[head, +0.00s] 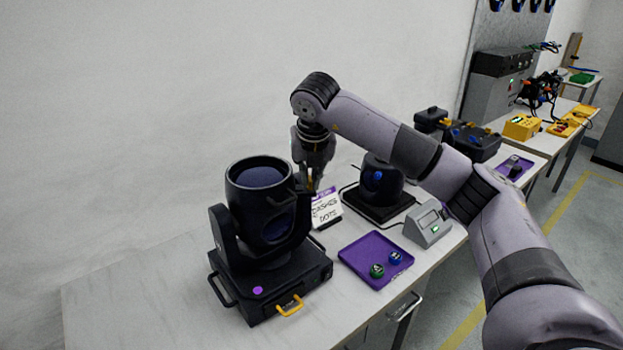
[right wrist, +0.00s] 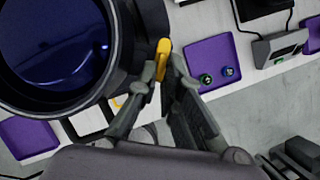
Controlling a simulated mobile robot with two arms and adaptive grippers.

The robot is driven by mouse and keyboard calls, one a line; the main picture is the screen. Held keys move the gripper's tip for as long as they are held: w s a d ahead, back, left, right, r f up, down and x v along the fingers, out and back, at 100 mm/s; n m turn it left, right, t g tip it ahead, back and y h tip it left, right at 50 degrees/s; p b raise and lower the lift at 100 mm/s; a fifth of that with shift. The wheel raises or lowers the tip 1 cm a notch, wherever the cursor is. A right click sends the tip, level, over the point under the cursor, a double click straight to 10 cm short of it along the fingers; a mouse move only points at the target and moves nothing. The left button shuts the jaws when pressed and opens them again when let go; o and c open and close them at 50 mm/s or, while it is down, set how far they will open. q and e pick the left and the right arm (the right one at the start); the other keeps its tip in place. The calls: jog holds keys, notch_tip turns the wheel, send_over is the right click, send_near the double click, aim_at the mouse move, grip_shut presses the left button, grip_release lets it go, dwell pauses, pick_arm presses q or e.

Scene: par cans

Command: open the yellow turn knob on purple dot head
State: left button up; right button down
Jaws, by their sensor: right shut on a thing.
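The purple dot head is a black stage light (head: 262,215) with a round lens, standing on the table with a purple dot (head: 257,290) on its base. Its lens (right wrist: 55,45) fills the upper left of the right wrist view. The yellow turn knob (right wrist: 163,50) sticks out from the side of the head. My right gripper (head: 314,182) is at the right side of the head, and its fingers (right wrist: 160,78) are shut on the knob. In the head view the knob is hidden by the gripper. My left gripper is not in view.
A yellow handle (head: 290,305) is on the base front. A white sign (head: 326,210) stands behind. A purple tray (head: 362,250) holds a green and a blue round piece. A second black light (head: 380,182) and a grey device (head: 428,224) stand to the right. The table's left end is clear.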

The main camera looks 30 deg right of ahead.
jog(key=shift+w+r+m, duration=0.1)
jog(key=shift+m, duration=0.4)
jog(key=c, duration=1.8)
grip_release()
jog(key=shift+o, duration=0.2)
jog(key=v, duration=1.2)
jog(key=shift+a, duration=0.25)
